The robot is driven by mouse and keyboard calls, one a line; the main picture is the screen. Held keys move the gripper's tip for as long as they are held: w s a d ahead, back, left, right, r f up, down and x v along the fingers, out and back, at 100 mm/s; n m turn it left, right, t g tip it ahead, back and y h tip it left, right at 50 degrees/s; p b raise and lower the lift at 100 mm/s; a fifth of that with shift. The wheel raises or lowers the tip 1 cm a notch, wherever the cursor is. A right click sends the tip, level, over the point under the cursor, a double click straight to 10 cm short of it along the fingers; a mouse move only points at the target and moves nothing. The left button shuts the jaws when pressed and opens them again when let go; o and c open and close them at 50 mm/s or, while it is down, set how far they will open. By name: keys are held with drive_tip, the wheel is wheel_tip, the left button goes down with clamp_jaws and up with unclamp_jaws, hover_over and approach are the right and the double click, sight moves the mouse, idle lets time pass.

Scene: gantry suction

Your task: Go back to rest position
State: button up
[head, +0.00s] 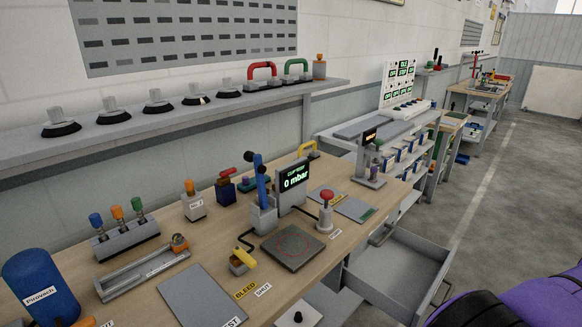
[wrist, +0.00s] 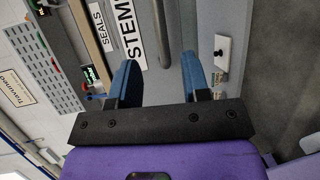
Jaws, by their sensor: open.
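My gripper (wrist: 160,80) shows in the wrist view with its two blue fingers spread apart and nothing between them. It is away from the bench, with a grey drawer front and white labels behind the fingers. In the head view a purple and black part of my arm shows at the lower right corner; the gripper itself cannot be made out there.
The wooden bench (head: 190,250) carries a gauge reading 0 mbar (head: 293,178), a red-topped button (head: 326,207) and a blue cylinder (head: 40,285). A grey drawer (head: 395,270) stands open at the bench front. Suction cups (head: 158,103) line the shelf. The floor aisle (head: 510,190) at right is clear.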

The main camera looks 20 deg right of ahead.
drive_tip(key=w+a+r+n+g+y, duration=0.2)
drive_tip(key=w+r+n+y, duration=0.2)
drive_tip(key=w+r+n, duration=0.6)
drive_tip(key=w+a+r+n+g+y, duration=0.25)
drive_tip(key=w+r+n, duration=0.35)
drive_tip(key=r, duration=0.9)
drive_tip(key=w+a+r+n+g+y, duration=0.1)
drive_tip(key=w+a+r+n+g, duration=0.3)
drive_tip(key=a+r+n, duration=0.5)
drive_tip(key=w+a+r+n+g+y, duration=0.1)
drive_tip(key=w+a+r+n+g, duration=0.2)
drive_tip(key=w+a+r, duration=0.7)
drive_tip(key=s+a+r+n+g+h, duration=0.1)
drive_tip(key=s+a+r+n+h, duration=0.1)
drive_tip(key=s+a+r+n, duration=0.5)
drive_tip(key=s+a+r+n+g+h, duration=0.2)
drive_tip(key=s+a+r+n, duration=0.25)
drive_tip(key=a+r, duration=0.6)
drive_tip(key=s+a+r+n+t+h, duration=0.2)
drive_tip(key=s+a+r+n, duration=0.1)
drive_tip(key=s+a+n, duration=0.2)
drive_tip(key=s+a+r+n+t+h, duration=0.1)
drive_tip(key=s+a+r+n+h, duration=0.1)
drive_tip(key=s+a+n, duration=0.3)
drive_tip(key=s+r+n, duration=0.1)
drive_tip(key=s+n, duration=0.2)
drive_tip(key=s, duration=0.3)
drive_tip(key=shift+s+a+r+n+t, duration=0.2)
drive_tip(key=shift+s+r+n+t, duration=0.15)
drive_tip(key=shift+s+r, duration=0.05)
